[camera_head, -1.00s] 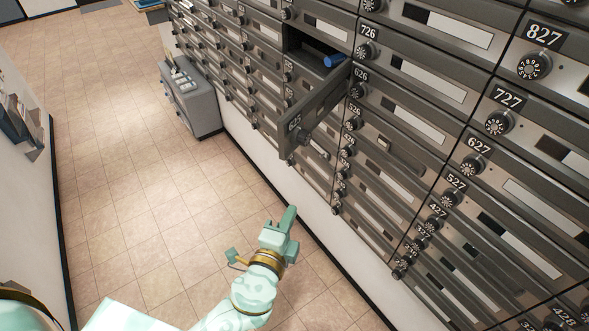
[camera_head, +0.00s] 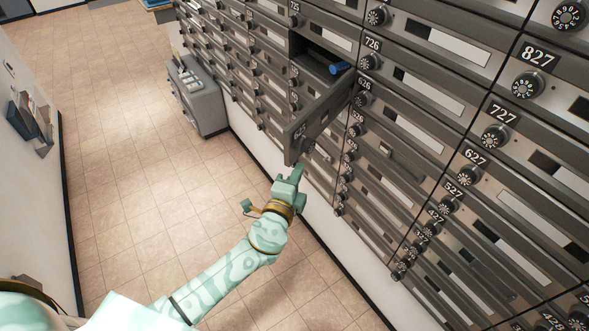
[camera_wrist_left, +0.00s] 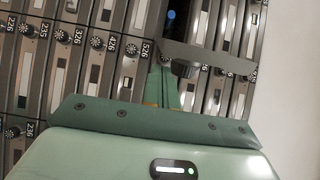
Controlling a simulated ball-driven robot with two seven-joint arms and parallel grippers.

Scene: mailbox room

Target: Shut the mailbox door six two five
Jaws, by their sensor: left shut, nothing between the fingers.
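The mailbox door (camera_head: 318,122) marked 625 stands swung open from the wall, with its free edge toward the left. Its open compartment (camera_head: 318,62) shows above it, with a blue object (camera_head: 339,68) inside. My left gripper (camera_head: 296,172) is shut and empty, just below the lower free corner of the door; I cannot tell whether it touches. My right gripper is not in view.
The wall of numbered mailboxes (camera_head: 430,83) fills the right side, with round dials sticking out. A grey cabinet (camera_head: 198,100) stands against the wall farther back. The tiled floor (camera_head: 140,180) to the left is clear.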

